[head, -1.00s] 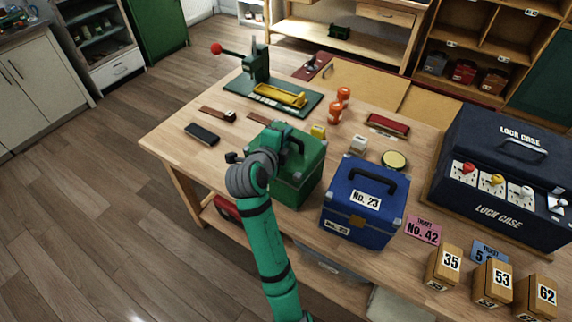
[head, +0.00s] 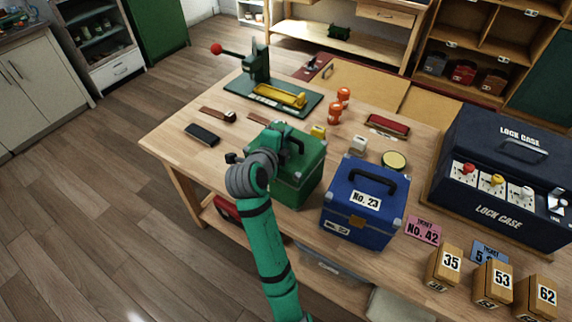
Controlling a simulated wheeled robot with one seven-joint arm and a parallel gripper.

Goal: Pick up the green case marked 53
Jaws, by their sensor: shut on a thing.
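The green case (head: 304,176) stands upright on the wooden workbench, left of the blue case. My gripper (head: 280,139) is at the top of the green case, shut on it around its dark handle. My arm hides the case's left part and much of its top. No number shows on the green case from this view. I cannot tell whether its base is clear of the bench.
The blue case (head: 364,203) marked No. 23 stands close on the right. A dark lock case (head: 505,175), numbered wooden blocks (head: 493,283) and tickets (head: 423,229) lie at right.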

